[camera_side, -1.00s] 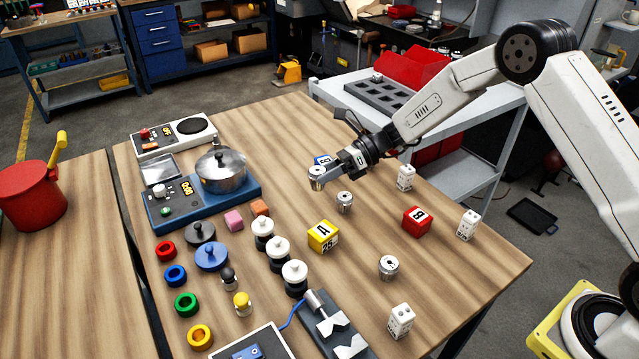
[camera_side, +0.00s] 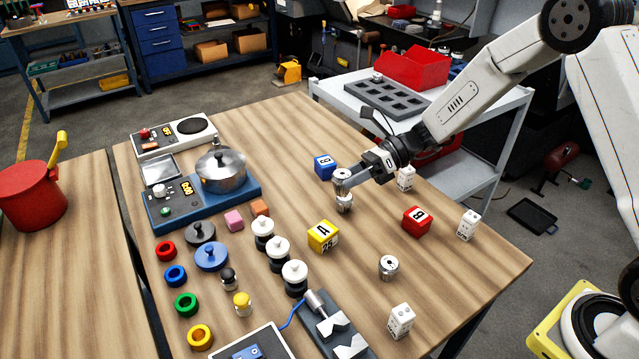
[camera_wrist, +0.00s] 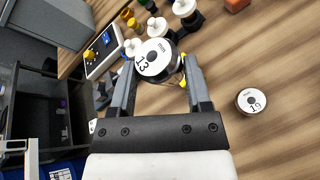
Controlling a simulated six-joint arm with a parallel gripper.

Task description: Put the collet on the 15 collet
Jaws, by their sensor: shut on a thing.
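My gripper (camera_side: 350,181) is shut on a silver collet (camera_side: 342,175), whose white top reads 13 in the wrist view (camera_wrist: 153,60). A third collet (camera_side: 388,267) stands apart nearer the front. A collet marked 19 (camera_wrist: 251,101) lies to the right in the wrist view.
A blue cube (camera_side: 324,166), a yellow cube (camera_side: 323,236) and a red cube (camera_side: 416,221) stand around the collets. White blocks (camera_side: 406,178) (camera_side: 467,225) are on the right. Black-and-white knobbed pieces (camera_side: 278,248) stand to the left.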

